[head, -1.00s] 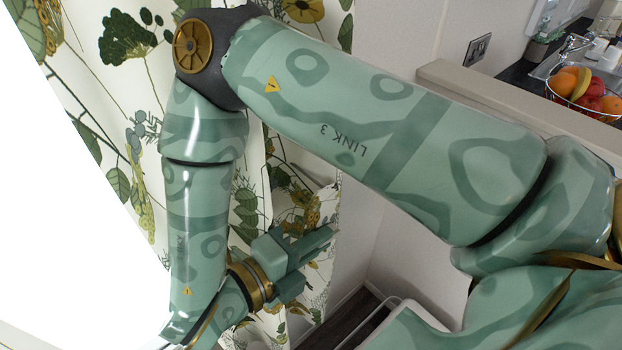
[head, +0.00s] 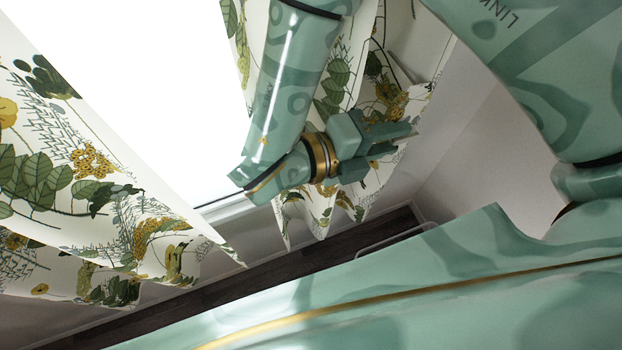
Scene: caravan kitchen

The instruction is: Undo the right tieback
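The right curtain (head: 335,95), white with green leaves and yellow flowers, hangs beside the bright window. My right gripper (head: 408,139) is in front of its lower part, fingers pointing right toward the curtain's outer edge. The fingers lie close to the cloth; whether they touch it I cannot tell. I cannot make out the right tieback; my arm and gripper cover part of the curtain. My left gripper is out of view.
The left curtain (head: 75,175) sweeps across the left side. The bright window (head: 150,70) lies between the curtains. A pale wall (head: 480,145) is at the right, and a dark floor (head: 290,265) shows below. A pale bent rail (head: 400,238) stands low near the wall. My own body fills the bottom.

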